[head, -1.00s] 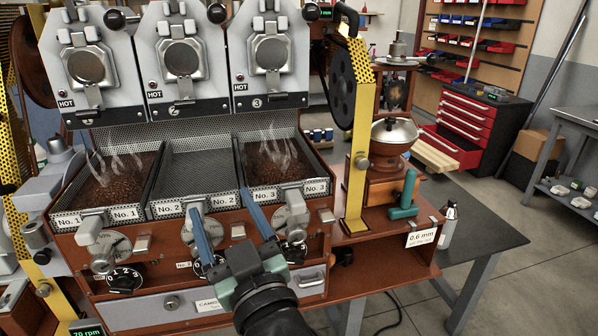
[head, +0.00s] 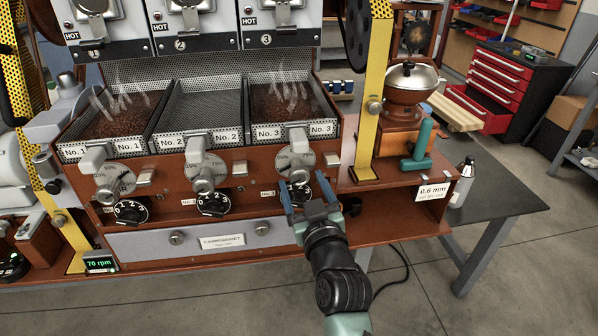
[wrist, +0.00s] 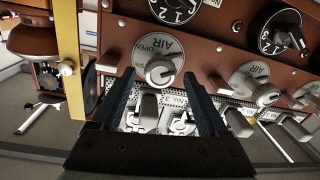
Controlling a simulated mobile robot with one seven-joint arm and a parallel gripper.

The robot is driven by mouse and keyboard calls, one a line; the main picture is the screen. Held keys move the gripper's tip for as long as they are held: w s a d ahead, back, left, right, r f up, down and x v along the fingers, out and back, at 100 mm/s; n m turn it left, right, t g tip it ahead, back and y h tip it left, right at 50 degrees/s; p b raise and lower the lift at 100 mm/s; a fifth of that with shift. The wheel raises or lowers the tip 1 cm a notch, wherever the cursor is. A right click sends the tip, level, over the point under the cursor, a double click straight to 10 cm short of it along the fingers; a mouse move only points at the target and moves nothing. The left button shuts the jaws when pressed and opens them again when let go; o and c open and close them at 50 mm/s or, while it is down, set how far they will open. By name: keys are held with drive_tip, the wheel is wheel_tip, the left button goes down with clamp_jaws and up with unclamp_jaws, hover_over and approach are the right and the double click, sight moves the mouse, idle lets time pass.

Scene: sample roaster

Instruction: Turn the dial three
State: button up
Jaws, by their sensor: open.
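Dial three is a black dial with white numbers at the right end of the front panel's lower row. In the head view the dial (head: 301,193) shows between my fingers, partly hidden. In the wrist view I take the black dial (wrist: 178,10) at the top edge, cut off by the frame, to be it. My gripper (head: 304,187) is open and empty in front of the panel's right part. In the wrist view my gripper's fingertips (wrist: 159,72) stand either side of the silver AIR knob (wrist: 160,72); I cannot tell if they touch anything.
Silver AIR dials (head: 205,172) with protruding handles sit above the black dials. The middle black dial (head: 213,203) is to the left. A yellow post (head: 374,110) and a grinder (head: 405,110) stand right. Open floor lies in front.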

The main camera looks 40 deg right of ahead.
sight(301, 179)
drive_tip(key=shift+x, duration=1.8)
clamp_jaws()
